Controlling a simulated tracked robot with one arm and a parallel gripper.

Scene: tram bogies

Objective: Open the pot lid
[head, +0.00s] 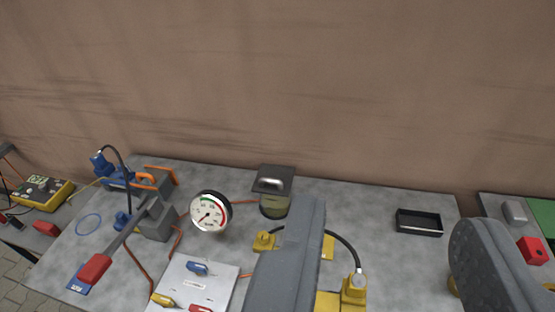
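The pot (274,206) stands upright on the grey table top, near its back edge and left of the picture's middle. Its body is olive and looks see-through. A dark square lid (272,180) with a pale grip sits on top and looks closed. My gripper (393,222) shows as two thick grey fingers, spread wide apart with nothing held between them. The left finger is in front of and just right of the pot, covering a little of its right side in the picture. The right finger is at the lower right.
Left of the pot are a round gauge (211,212), a grey lever with a red grip (95,269) and orange cables. A white panel (196,284) and yellow fittings (354,289) stand in front. A black tray (419,222) is on the right. A brown wall (280,80) closes the back.

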